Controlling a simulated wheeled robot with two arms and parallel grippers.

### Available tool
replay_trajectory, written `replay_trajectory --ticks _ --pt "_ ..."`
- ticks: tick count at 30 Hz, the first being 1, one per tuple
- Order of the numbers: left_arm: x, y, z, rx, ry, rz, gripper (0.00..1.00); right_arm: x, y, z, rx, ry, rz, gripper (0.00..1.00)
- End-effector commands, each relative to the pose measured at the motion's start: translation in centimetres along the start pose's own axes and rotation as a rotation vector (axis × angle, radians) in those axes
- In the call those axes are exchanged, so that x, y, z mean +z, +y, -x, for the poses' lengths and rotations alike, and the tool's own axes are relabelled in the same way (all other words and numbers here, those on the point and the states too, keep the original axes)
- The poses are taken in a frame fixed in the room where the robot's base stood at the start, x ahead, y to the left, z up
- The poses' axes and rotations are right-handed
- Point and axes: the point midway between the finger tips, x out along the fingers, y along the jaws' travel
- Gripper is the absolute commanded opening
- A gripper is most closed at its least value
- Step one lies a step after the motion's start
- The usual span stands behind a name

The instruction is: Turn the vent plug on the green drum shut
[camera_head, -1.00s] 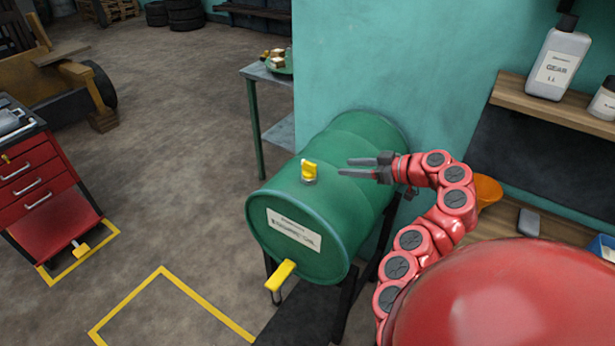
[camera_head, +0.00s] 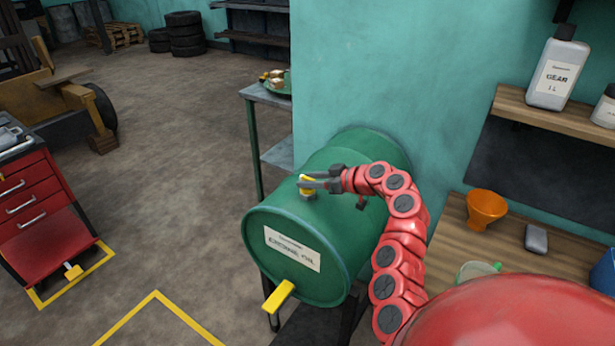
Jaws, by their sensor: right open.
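The green drum (camera_head: 345,215) lies on its side on a dark stand, its labelled end facing me. A yellow tap handle (camera_head: 279,296) sticks out low on the drum's end. My left gripper is not in view.
A teal wall (camera_head: 390,70) stands close behind the drum. A wooden bench at the right holds an orange funnel (camera_head: 486,208) and a grey box (camera_head: 536,239). A shelf above holds a gear oil bottle (camera_head: 558,72). A red tool cabinet (camera_head: 36,205) stands left. Floor between is clear.

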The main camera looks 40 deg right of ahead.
Motion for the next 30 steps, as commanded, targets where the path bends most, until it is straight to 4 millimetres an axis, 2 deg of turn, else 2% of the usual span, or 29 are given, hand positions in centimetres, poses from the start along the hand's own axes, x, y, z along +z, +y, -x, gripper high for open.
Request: replay_trajectory --ticks 6,14,15,17,22,30 --pt "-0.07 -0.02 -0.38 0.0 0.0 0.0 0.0 0.05 -0.01 -1.0 0.001 -0.001 0.001 0.45" --pt "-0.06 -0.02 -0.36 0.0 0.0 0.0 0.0 0.11 0.0 -1.09 0.001 -0.001 0.0 0.45" --pt "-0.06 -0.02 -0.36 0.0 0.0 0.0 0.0 0.11 0.0 -1.09 0.001 -0.001 0.0 0.43" --pt "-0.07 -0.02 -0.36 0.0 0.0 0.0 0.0 0.11 0.0 -1.08 0.002 0.0 0.0 0.32" --pt "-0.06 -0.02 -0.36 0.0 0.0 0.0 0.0 0.1 0.0 -1.07 0.001 -0.001 0.0 0.02" --pt "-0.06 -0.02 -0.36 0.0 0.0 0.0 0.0 0.11 0.0 -1.07 0.001 -0.001 0.0 0.0"
